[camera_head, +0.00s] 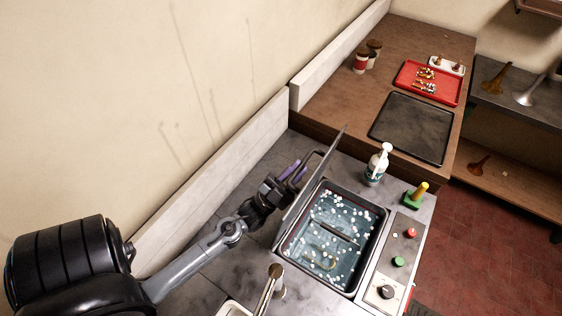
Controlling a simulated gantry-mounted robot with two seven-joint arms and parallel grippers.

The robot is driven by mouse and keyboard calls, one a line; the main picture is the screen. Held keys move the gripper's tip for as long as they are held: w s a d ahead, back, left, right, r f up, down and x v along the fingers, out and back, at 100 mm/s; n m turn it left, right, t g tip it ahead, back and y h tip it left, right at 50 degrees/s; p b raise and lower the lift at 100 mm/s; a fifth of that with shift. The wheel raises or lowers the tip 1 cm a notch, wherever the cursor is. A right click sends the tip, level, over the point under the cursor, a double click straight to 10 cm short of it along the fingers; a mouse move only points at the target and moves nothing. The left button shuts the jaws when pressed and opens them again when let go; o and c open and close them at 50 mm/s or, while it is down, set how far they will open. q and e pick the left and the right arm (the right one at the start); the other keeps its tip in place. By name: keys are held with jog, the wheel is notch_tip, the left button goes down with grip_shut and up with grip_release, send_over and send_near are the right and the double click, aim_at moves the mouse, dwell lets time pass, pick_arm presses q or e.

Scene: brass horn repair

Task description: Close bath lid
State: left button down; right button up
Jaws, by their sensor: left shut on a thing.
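The bath (377,241) is a dark-rimmed tank set in the counter. It holds bluish liquid with many white floating bits and something brass-coloured under the surface. Its lid (312,183) is a thin grey panel, standing up steeply along the bath's left edge, so the bath is open. My left gripper (304,170) is on the left, outer side of the lid, shut on the lid's dark handle. The exact grip is small and partly hidden by the gripper itself. My right gripper is not in view.
A control panel (398,262) with red and green buttons and a knob borders the bath's right side. A white pump bottle (377,163) and a green-based yellow-handled item (416,194) stand behind it. A brass tap-like part (268,288) is at the front. A low wall (225,170) runs behind my arm.

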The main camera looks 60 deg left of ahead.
pick_arm(q)
jog(key=d+m, duration=0.1)
jog(key=w+d+h, duration=0.1)
jog(key=d+m+h, duration=0.1)
jog(key=shift+w+d+r+m+g, duration=0.15)
jog(key=shift+r+m+g, duration=0.15)
jog(key=shift+w+d, duration=0.2)
jog(key=shift+d, duration=0.3)
jog(key=shift+w+d, duration=0.2)
jog(key=shift+d, duration=0.25)
jog(key=c, duration=1.4)
grip_release()
jog(key=shift+o, duration=1.4)
jog(key=shift+w+f, duration=0.1)
jog(key=shift+f, duration=0.1)
jog(key=shift+f, duration=0.2)
